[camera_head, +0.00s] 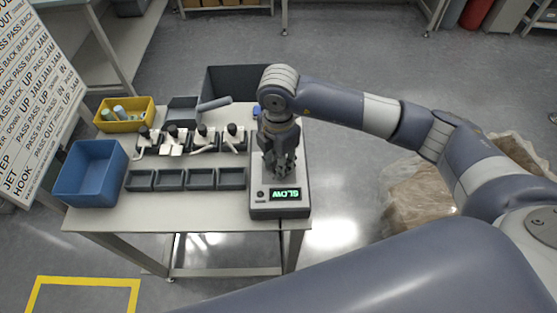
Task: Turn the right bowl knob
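A grey control unit (281,212) stands at the right end of the table. Its lit green display (286,195) appears to read "SLOW", and a small round dark control (261,194) sits left of it. My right gripper (281,170) points down over the unit, just behind the display. It covers that part of the unit, so I cannot make out the bowl knob or whether the fingers touch it. The dark fingers are too small to tell open from shut. My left gripper is not in view.
The white table (205,220) also carries a blue bin (90,172), a yellow bin (124,114), small dark trays (185,179) and several black-and-white fixtures. A dark box (232,80) stands behind. A lettered board (35,100) is at left. The floor in front is open.

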